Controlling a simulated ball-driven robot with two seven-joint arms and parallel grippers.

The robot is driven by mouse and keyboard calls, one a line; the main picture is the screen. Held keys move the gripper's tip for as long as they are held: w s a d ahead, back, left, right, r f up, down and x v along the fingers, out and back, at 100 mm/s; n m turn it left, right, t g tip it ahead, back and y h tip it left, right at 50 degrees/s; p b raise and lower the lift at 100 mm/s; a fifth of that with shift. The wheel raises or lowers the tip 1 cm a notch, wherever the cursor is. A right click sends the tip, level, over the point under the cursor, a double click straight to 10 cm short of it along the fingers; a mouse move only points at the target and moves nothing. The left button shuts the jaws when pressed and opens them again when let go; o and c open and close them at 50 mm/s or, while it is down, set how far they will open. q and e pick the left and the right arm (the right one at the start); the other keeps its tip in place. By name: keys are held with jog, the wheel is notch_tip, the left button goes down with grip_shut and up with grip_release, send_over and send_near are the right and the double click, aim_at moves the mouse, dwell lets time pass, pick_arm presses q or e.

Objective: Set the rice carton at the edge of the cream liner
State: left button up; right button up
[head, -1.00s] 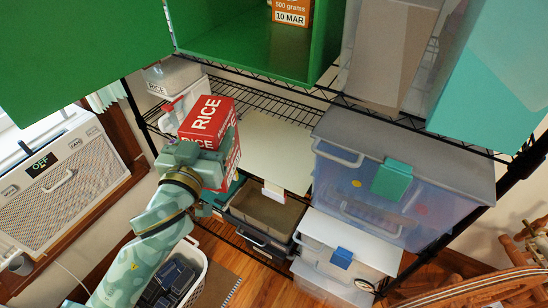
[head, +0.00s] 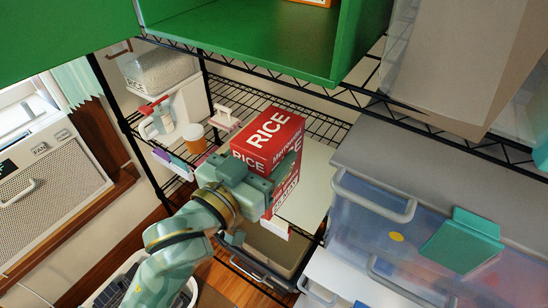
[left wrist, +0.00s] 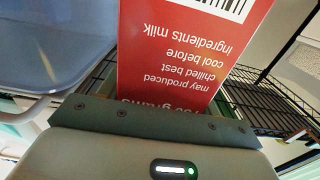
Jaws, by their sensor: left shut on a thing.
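The red rice carton (head: 268,140) is upright in my left gripper (head: 262,188), which is shut on its lower part. In the head view the carton covers the left part of the cream liner (head: 314,182), which lies on the wire shelf. I cannot tell whether the carton's base touches the liner; the gripper hides part of it. In the left wrist view the carton's printed face (left wrist: 190,50) rises just beyond the gripper (left wrist: 155,115). My right gripper is not in view.
A clear bin with a grey lid (head: 430,165) borders the liner on the right. A green cabinet (head: 270,40) overhangs the shelf.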

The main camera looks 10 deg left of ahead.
pick_arm(q)
jog(key=w+a+f+b, duration=0.5)
jog(key=w+f+b, duration=0.2)
jog(key=w+f, duration=0.5)
jog(key=shift+w+f, duration=0.3)
jog(key=shift+f, duration=0.05)
jog(key=o, duration=1.6)
jog(key=shift+f, duration=0.15)
